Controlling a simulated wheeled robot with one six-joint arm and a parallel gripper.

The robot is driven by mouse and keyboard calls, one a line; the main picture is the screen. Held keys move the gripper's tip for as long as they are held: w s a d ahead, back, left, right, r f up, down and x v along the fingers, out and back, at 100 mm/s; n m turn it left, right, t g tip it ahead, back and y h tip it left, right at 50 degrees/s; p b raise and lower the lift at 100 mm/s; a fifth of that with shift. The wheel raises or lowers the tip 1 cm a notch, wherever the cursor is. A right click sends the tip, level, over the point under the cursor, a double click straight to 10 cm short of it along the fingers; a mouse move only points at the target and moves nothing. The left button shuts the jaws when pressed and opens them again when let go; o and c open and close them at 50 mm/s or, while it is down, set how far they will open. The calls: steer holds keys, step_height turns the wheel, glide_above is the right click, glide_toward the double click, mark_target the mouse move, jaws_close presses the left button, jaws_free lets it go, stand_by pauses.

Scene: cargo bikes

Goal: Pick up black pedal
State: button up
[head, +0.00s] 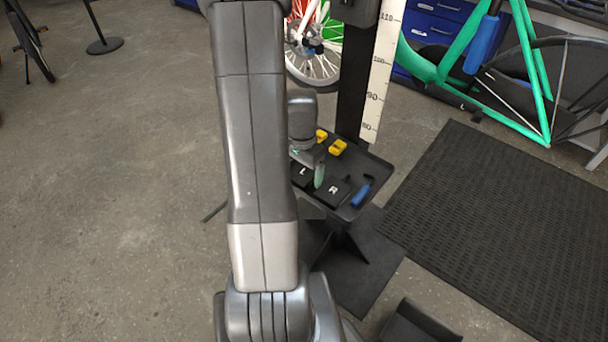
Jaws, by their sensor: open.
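Two black pedals lie on a small black tray (372,172) fixed to an upright stand. One black pedal (302,176) is marked "L" and the other black pedal (335,190) is marked "R". My gripper (317,175) points down over the tray, with a greenish fingertip between the two pedals. It is open, with nothing seen in it. My arm hides the left part of the tray and some of the gripper. I cannot tell whether the fingertip touches a pedal.
Two yellow pieces (337,147) lie at the tray's back, and a blue-handled tool (361,193) at its right. The black post (354,85) with a measuring scale (382,75) rises behind. A black mat (505,230) and a green bike frame (462,45) are at right. Left floor is mostly clear.

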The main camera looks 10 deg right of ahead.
steer(key=shift+f, duration=0.15)
steer(key=c, duration=1.2)
